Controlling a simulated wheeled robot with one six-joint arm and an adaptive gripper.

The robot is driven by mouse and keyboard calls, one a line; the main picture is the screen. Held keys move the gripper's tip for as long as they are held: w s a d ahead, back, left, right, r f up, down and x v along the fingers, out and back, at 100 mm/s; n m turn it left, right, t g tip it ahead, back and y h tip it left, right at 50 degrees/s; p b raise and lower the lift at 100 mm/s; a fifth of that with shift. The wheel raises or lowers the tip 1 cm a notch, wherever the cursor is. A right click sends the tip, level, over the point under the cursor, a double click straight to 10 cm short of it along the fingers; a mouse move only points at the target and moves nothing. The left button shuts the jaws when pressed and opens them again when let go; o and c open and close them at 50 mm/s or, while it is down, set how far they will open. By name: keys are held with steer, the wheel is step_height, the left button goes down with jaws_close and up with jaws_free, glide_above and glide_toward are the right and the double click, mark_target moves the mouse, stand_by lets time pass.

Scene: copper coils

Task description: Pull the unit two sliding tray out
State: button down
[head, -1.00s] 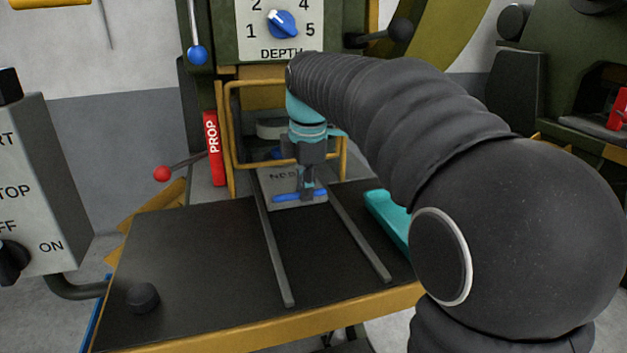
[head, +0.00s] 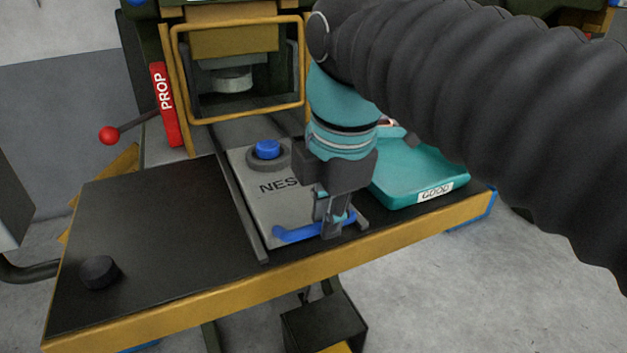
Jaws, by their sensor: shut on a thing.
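The sliding tray (head: 255,210) is a grey plate with lettering, partly hidden, that begins "NES". It lies between two dark rails (head: 236,190) on the black table, near the table's front edge. A blue knob (head: 267,149) on a dark round base stands at its far end. A blue handle (head: 290,234) runs along its near end. My gripper (head: 333,226) points down and is shut on the blue handle. The gripper hides the right part of the tray and some of the handle.
A yellow guard frame (head: 304,70) stands open-fronted behind the tray. A teal bin marked GOOD (head: 420,172) sits to the right. A red PROP block (head: 164,104) and red ball lever (head: 109,135) are at left. A black knob (head: 99,272) stands on the clear left table.

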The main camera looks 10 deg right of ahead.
steer(key=shift+s+d, duration=0.25)
steer(key=shift+s, duration=0.45)
steer(key=c, duration=1.1)
jaws_free()
steer(key=shift+c, duration=0.2)
step_height(320, 180, up, 12)
steer(key=s, duration=0.2)
steer(key=shift+d, duration=0.35)
steer(key=shift+f, duration=0.1)
